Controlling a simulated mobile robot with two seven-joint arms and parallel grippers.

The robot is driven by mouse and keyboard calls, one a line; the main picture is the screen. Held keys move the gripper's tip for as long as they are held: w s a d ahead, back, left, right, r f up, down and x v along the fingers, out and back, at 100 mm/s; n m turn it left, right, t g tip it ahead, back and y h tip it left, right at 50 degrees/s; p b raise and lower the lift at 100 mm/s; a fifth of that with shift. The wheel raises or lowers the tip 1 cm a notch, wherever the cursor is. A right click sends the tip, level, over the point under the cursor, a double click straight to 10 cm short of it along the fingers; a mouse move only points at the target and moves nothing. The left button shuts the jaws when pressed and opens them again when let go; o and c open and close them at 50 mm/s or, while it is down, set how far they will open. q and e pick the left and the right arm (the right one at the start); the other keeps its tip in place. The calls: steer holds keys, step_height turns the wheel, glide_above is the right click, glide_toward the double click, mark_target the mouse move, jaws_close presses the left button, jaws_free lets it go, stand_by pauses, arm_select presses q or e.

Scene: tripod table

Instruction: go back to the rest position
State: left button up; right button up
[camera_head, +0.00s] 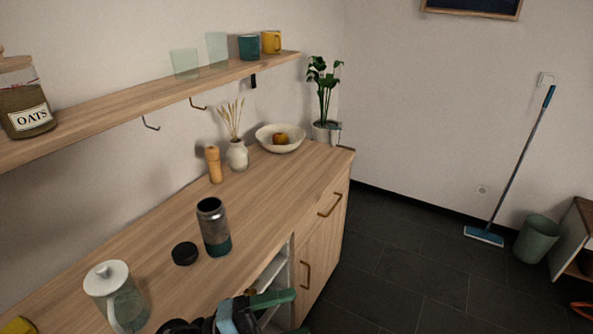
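Part of what looks like my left arm shows at the bottom edge, with dark, blue and green parts; its gripper end (268,300) is over the front edge of the wooden counter (150,235), by an open compartment. I cannot tell whether its fingers are open or shut, or whether they hold anything. My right gripper is not in view. A steel and teal bottle (214,228) stands upright without a lid on the counter. A black round lid (184,254) lies beside it. Neither is touched by a gripper.
A glass jug (118,298) with a white lid stands at the near left. A pepper mill (214,165), vase (237,155), bowl (292,143) and potted plant (325,131) stand farther back. A shelf (130,98) runs above. The dark floor (400,255) at right is largely clear.

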arm_select(q)
steer(key=s+a+f+n+t+y, duration=0.2)
steer(key=a+f+n+t+y, duration=1.1)
steer(key=n, duration=0.9)
steer(key=s+a+f+n+g+y, duration=0.2)
steer(key=s+f+n+g, duration=0.1)
steer(key=s+f, duration=0.4)
steer(key=s+a+f+n+g+y, duration=0.3)
steer(key=s+f+n+g, duration=0.1)
steer(key=s+f, duration=0.3)
steer(key=shift+s+a+f+n+g, duration=0.3)
steer(key=shift+s+a+g, duration=0.1)
steer(key=shift+s, duration=0.35)
